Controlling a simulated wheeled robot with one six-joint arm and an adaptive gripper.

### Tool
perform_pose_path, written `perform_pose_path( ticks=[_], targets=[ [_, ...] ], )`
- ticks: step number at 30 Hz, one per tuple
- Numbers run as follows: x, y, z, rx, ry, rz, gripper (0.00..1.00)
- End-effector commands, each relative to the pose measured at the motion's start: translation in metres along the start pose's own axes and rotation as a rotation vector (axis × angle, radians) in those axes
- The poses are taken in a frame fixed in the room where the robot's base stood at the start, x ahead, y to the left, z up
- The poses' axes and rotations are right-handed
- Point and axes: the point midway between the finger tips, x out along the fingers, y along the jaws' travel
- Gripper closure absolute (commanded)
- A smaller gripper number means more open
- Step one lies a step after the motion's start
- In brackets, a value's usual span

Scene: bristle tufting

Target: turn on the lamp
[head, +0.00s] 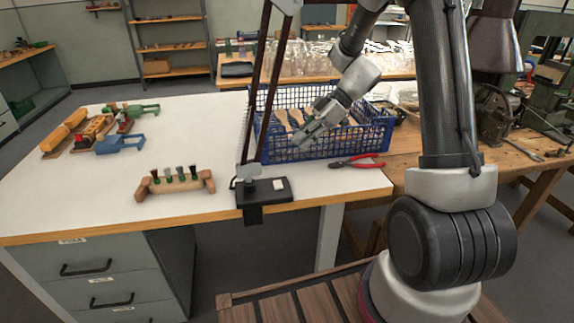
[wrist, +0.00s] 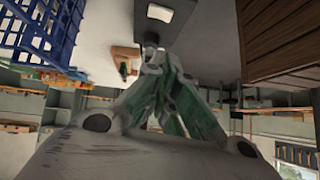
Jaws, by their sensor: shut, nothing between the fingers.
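The lamp's black base (head: 264,193) is clamped at the front edge of the white table, with a pale square switch (head: 279,184) on top. Its dark twin-bar arm (head: 263,85) rises out of the top of the head view. A dark brown shade (head: 495,42) hangs at upper right; its link to that arm is out of frame, and no glow shows. My gripper (head: 302,140) is shut and empty, above the front of the blue basket, behind and right of the lamp base. In the wrist view, the gripper tips (wrist: 152,48) point towards the base and switch (wrist: 159,13).
A blue basket (head: 335,143) with brushes stands behind the lamp. Red pliers (head: 357,162) lie to its right. A wooden holder with several tufts (head: 175,184) is left of the base. The table's front left is clear.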

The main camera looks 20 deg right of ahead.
Motion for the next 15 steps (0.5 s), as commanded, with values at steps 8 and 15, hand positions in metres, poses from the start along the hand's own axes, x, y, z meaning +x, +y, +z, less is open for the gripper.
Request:
perform_pose_path(
  ticks=[8,15],
  targets=[
    [0.046,-0.001,0.000,0.001,0.000,-0.006,1.00],
    [0.097,-0.001,0.000,0.002,-0.002,-0.005,1.00]
  ],
)
